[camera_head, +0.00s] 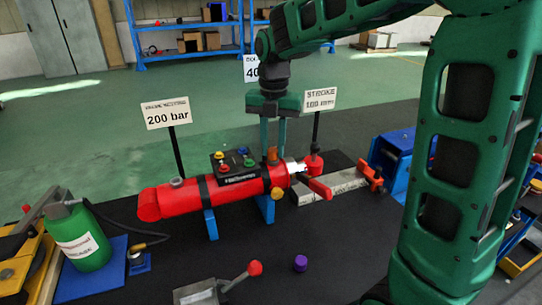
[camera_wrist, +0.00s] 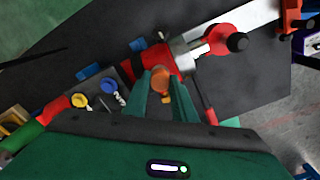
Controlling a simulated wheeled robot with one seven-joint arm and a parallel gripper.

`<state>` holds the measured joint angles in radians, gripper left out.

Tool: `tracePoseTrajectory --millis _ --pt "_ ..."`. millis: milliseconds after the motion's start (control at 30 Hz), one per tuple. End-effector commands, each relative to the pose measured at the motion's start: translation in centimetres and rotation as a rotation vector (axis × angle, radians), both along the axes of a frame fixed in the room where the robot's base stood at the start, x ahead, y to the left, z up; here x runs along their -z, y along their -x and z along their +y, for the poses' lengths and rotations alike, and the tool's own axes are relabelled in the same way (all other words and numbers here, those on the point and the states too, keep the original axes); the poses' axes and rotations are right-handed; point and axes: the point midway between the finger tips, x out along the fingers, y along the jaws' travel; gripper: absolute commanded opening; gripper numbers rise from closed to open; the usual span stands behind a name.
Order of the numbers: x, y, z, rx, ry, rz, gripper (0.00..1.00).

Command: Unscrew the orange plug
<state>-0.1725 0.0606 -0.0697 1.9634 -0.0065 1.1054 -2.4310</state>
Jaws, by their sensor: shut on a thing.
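The red cylinder (camera_head: 205,193) lies level on blue supports on the dark table, with its silver rod end at the right. The orange plug (camera_head: 272,156) is at the top of the cylinder's right part, between the fingers of my gripper (camera_head: 272,149). In the wrist view, the orange plug (camera_wrist: 160,80) shows between the two green fingers, and my gripper (camera_wrist: 160,82) is shut on it. The fingers partly hide the plug, so I cannot tell how far it sits in its port.
A black block with several coloured knobs (camera_head: 236,170) sits on the cylinder beside my gripper. Sign posts reading 200 bar (camera_head: 167,112) and STROKE (camera_head: 320,98) stand close by. A purple cap (camera_head: 300,263) and a red-knobbed lever (camera_head: 254,268) are in front; a green bottle (camera_head: 80,240) is left.

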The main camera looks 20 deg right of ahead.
Motion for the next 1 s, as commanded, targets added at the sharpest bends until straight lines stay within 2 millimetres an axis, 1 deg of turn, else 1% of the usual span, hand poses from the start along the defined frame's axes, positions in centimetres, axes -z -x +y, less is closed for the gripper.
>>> tracePoseTrajectory --millis 100,200,433,467,500,533,733,800,1000 --pt "-0.13 -0.09 0.03 -0.107 -0.001 -0.004 0.0" --pt "-0.13 -0.1 0.0 -0.152 0.0 -0.004 0.0" --pt "-0.13 -0.09 0.0 -0.16 0.0 -0.004 0.0" --pt "-0.13 -0.1 0.0 -0.16 0.0 -0.004 0.29" --pt "-0.12 -0.1 0.0 -0.16 0.0 -0.004 0.38" --pt "-0.12 -0.09 0.0 -0.16 0.0 -0.004 0.45" --pt "-0.06 -0.04 -0.01 -0.159 0.0 -0.001 0.46" --pt "-0.04 -0.03 0.01 -0.159 0.0 -0.001 0.4" --pt "-0.02 -0.01 -0.01 -0.158 0.0 0.0 0.4"
